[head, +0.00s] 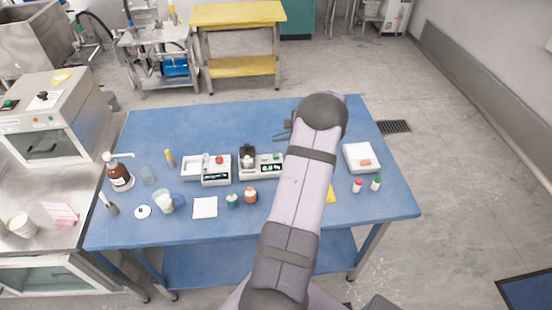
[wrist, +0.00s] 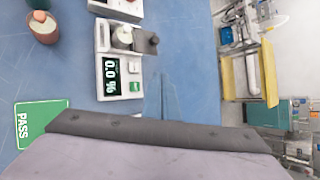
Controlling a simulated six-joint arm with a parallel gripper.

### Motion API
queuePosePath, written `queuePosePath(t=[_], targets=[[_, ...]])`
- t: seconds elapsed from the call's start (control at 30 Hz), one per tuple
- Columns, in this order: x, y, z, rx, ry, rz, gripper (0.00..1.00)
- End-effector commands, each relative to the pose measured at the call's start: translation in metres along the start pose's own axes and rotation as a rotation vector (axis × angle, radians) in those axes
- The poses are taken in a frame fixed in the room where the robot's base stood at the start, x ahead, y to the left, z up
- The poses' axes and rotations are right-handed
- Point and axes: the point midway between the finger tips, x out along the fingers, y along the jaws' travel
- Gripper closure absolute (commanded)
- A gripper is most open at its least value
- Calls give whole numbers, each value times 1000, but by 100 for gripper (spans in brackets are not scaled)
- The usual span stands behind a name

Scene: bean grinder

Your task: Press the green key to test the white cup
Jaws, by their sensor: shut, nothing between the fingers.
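The white cup (wrist: 122,37) sits on the right-hand tester (head: 260,172), beside a dark block (wrist: 150,42); it also shows in the head view (head: 249,162). My gripper (wrist: 158,76) has blue fingers, shut and empty, beside the tester's key end and apart from the key as far as I can tell. In the head view my gripper (head: 277,137) is behind the tester, partly hidden by my arm.
A second tester with a red button (head: 207,170) stands left. A brown cup (wrist: 43,28) and a green PASS card (wrist: 40,118) lie nearby. A white tray (head: 362,158) and two small bottles (head: 366,185) are right. The back of the blue table (head: 220,120) is clear.

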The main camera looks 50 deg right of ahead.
Motion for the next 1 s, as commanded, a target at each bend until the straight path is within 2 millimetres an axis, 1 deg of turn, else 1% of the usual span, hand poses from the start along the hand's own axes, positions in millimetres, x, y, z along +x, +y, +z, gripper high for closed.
queuePosePath(t=[0.03, 0.1, 0.3, 0.4, 0.6, 1.0], targets=[[7, 5, -5, 1, 0, 1, 100], [13, 10, -10, 0, 0, 1, 100], [30, 22, -22, -1, 0, 0, 100], [35, 26, -26, -1, 0, 0, 100], [40, 29, -29, -1, 0, 0, 100], [39, 29, -29, -1, -1, 0, 100]])
